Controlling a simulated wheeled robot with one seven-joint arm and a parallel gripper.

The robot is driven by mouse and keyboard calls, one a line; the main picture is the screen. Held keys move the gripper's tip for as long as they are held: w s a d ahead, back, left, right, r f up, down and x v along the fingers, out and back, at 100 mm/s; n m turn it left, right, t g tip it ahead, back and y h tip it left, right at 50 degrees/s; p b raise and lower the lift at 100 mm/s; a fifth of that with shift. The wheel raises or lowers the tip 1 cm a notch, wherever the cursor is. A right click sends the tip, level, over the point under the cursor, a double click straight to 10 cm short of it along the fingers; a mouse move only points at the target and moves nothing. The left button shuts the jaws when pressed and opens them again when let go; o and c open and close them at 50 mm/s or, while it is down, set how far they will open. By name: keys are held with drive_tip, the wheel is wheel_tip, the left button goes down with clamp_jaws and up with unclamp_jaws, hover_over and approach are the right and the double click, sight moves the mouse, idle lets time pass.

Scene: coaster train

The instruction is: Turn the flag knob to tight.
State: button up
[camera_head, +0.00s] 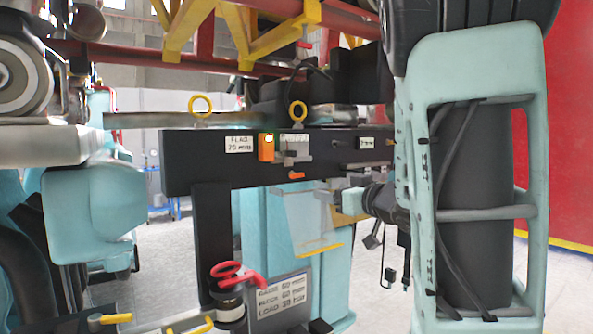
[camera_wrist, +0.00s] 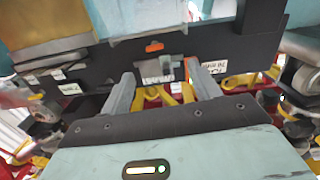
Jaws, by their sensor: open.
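A white label reading "FLAG 20 mm" (camera_head: 239,145) is on the black beam in the head view. Right of it are an orange box (camera_head: 266,147) with a lit green lamp and a grey block (camera_head: 294,152). A small orange handle (camera_head: 297,175) sits at the beam's lower edge; I cannot tell which part is the flag knob. My gripper (camera_head: 332,194) is right of and slightly below this handle. In the wrist view, my gripper (camera_wrist: 159,72) is open and empty, its fingers spread toward the beam. The orange handle (camera_wrist: 154,46) lies beyond the fingertips, apparently apart from them.
A red-handled part (camera_head: 236,272) and a grey sign (camera_head: 279,302) stand below the beam. Yellow rings (camera_head: 201,104) rise above it. Yellow and red framework (camera_head: 237,40) hangs overhead. A teal column (camera_head: 262,230) stands behind. Open floor shows at left and right.

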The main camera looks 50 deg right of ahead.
drive_tip(key=s+d+r, duration=0.1)
drive_tip(key=p, duration=1.6)
approach(298, 174)
drive_tip(key=shift+t, duration=0.4)
drive_tip(key=x, duration=0.2)
drive_tip(key=b+x, duration=0.1)
drive_tip(key=x, duration=0.1)
drive_tip(key=f+b+x, duration=0.1)
drive_tip(key=x, duration=0.2)
drive_tip(key=shift+d, duration=0.2)
drive_tip(key=shift+w+d, duration=0.15)
drive_tip(key=shift+w, duration=0.5)
drive_tip(key=shift+r, duration=0.1)
drive_tip(key=c, duration=1)
